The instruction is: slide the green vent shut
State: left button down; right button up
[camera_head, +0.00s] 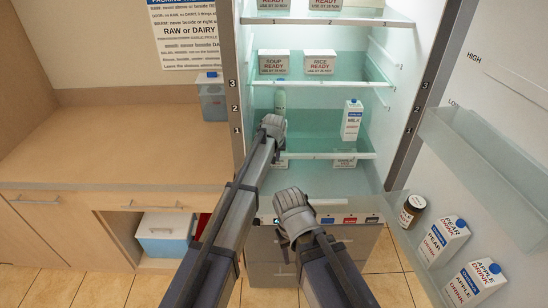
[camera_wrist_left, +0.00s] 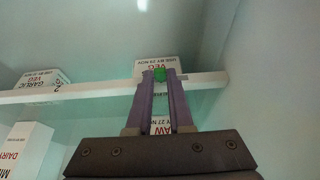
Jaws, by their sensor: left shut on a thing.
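In the left wrist view, a small green piece (camera_wrist_left: 159,74) sits between the tips of my left gripper (camera_wrist_left: 160,78), at a pale shelf edge. It looks like the tab of the green vent; the rest of the vent cannot be made out. My left gripper is shut on it. In the head view, my left gripper (camera_head: 273,125) is inside the open fridge at the left side of the lower shelf, and its own hand hides what it holds. My right gripper (camera_head: 292,208) is lower, in front of the fridge's bottom drawers; its jaws cannot be made out.
A milk carton (camera_head: 351,120) stands right of my left gripper, and a pale green bottle (camera_head: 280,97) is close behind it. Labelled boxes (camera_head: 319,63) stand on the shelf above. The open door (camera_head: 480,150) holds a jar and drink cartons at right. The counter (camera_head: 110,140) is mostly clear.

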dwell(0.8)
pick_arm(q)
jog(key=a, duration=0.3)
jog(key=shift+a, duration=0.2)
jog(key=c, duration=0.8)
grip_release()
jog(key=shift+a, duration=0.1)
jog(key=shift+c, duration=0.2)
jog(key=shift+o, duration=0.2)
jog(key=p+v, duration=0.7)
jog(key=shift+s+r, duration=0.2)
jog(key=shift+r, duration=0.15)
